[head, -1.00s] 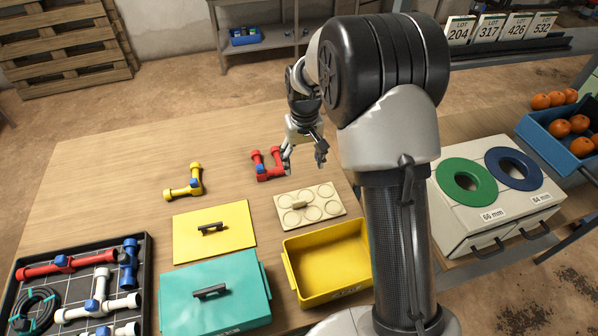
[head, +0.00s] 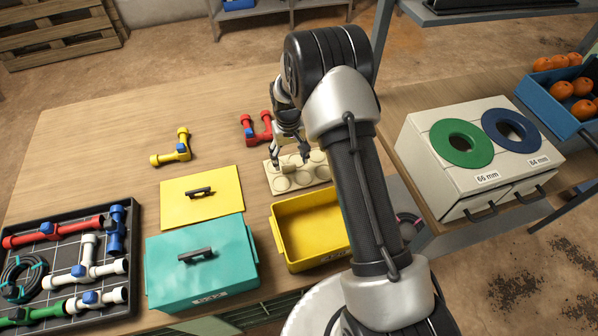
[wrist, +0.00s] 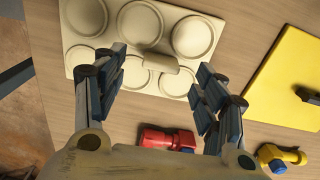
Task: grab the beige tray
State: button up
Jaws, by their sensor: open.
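The beige tray (head: 283,183) lies on the wooden table behind the yellow bin, with round recesses and a small raised handle in its middle. In the wrist view the beige tray (wrist: 75,17) fills the top, and its handle (wrist: 150,63) lies between and beyond the fingertips. My gripper (head: 290,158) is over the tray, and its fingers also show in the wrist view (wrist: 160,68). The fingers are apart with nothing between them. I cannot tell the exact height above the tray. My arm hides the tray's right end in the head view.
A red pipe fitting (head: 258,128) lies just behind the tray. The yellow bin (head: 290,262) stands in front. A yellow lid (head: 215,208), a teal box (head: 203,275) and a yellow fitting (head: 172,150) are to the left. A white sorting box (head: 430,170) stands to the right.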

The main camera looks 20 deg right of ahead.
aim_at(289, 165)
jog(key=f, duration=0.1)
jog(key=f+b, duration=0.1)
jog(key=f, duration=0.1)
jog(key=f+b, duration=0.1)
jog(key=f, duration=0.1)
jog(key=shift+w+a+f, duration=0.15)
jog(key=shift+w+f, duration=0.05)
jog(key=shift+w, duration=0.15)
jog(key=shift+r, duration=0.1)
jog(key=shift+c, duration=0.4)
jog(key=c, duration=1.1)
jog(key=shift+r, duration=0.15)
